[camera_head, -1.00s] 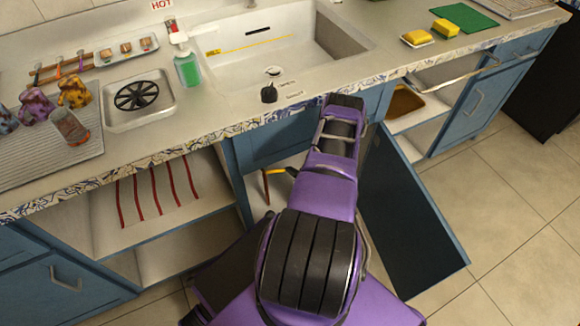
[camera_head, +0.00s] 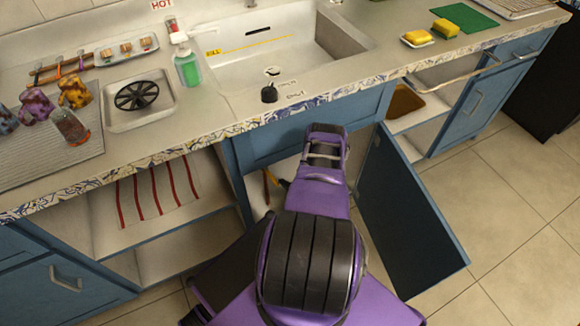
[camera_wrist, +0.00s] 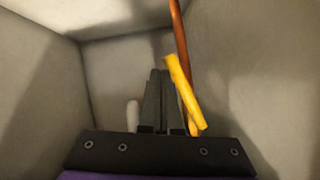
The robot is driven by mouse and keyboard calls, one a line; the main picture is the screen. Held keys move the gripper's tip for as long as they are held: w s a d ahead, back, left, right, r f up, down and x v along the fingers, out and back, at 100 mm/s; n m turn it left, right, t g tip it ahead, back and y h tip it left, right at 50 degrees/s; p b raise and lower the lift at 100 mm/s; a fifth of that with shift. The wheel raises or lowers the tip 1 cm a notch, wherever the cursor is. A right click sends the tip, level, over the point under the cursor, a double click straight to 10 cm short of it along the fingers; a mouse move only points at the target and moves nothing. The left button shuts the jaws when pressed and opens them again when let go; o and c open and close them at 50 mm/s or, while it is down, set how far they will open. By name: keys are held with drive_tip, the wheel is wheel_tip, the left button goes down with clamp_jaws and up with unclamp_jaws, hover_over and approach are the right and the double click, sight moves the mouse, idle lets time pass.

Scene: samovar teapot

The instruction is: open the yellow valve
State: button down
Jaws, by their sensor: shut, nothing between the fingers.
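The yellow valve (camera_wrist: 185,95) shows in the wrist view as a slanted yellow handle against an orange-brown pipe (camera_wrist: 180,38) inside the cabinet under the sink. In the head view my arm hides the gripper.
Pale cabinet walls (camera_wrist: 40,75) enclose the gripper closely. The open blue cabinet door (camera_head: 405,215) stands right of my arm. The sink (camera_head: 270,60) and counter edge lie above. An open shelf bay (camera_head: 160,255) is at left.

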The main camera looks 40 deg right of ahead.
drive_tip(key=shift+w+a+f+m+t+y, duration=0.2)
drive_tip(key=shift+a+f+m+t+y, duration=0.15)
drive_tip(key=shift+a+f+m, duration=0.2)
drive_tip(key=shift+w+a, duration=0.1)
drive_tip(key=shift+a, duration=0.35)
drive_tip(key=shift+a+f, duration=0.1)
